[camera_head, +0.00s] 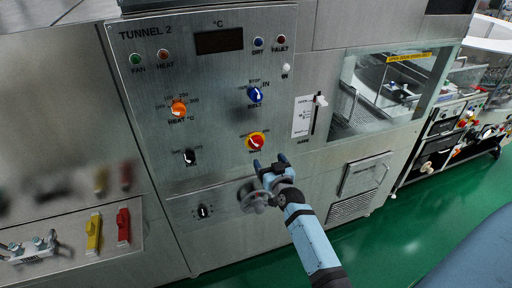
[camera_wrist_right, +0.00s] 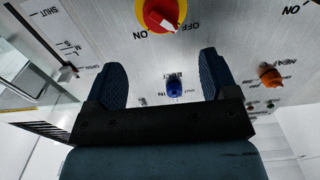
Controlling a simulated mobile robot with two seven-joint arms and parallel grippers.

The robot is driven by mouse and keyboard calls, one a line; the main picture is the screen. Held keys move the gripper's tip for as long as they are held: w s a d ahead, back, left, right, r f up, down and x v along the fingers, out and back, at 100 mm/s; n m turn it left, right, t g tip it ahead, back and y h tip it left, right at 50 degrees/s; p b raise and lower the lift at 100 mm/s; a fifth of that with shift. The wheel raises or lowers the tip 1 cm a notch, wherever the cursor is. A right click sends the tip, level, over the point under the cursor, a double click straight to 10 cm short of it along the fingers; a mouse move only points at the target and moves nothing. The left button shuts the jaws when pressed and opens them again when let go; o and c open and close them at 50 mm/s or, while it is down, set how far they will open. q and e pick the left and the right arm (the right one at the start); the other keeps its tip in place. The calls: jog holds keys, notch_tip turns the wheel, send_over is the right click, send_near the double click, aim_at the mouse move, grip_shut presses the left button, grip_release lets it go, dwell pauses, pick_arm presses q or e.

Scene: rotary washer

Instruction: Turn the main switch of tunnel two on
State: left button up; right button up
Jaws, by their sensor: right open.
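The Tunnel 2 control panel (camera_head: 215,100) is a brushed metal plate. Its main switch (camera_head: 256,142) is a red knob on a yellow disc at the lower right. It also shows at the top of the right wrist view (camera_wrist_right: 163,12), partly cut off, with ON and OFF printed beside it. A white mark on the knob points toward the OFF side. My right gripper (camera_head: 270,162) is open and empty, just below and right of the switch. In the right wrist view its two blue fingers (camera_wrist_right: 162,70) stand apart, with the switch beyond them. My left gripper is not in view.
Near the switch are a blue belt knob (camera_head: 255,95), an orange heat knob (camera_head: 179,108) and a black knob (camera_head: 189,157). A white slider (camera_head: 320,101) is to the right. Yellow (camera_head: 93,232) and red (camera_head: 123,226) handles are at lower left.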

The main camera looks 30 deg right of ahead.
aim_at(258, 145)
jog(key=b+x, duration=0.3)
jog(key=x, duration=0.6)
jog(key=shift+w+f+b, duration=0.15)
jog(key=shift+w+b, duration=0.15)
jog(key=shift+b, duration=0.1)
jog(key=shift+w, duration=0.4)
jog(key=c, duration=0.9)
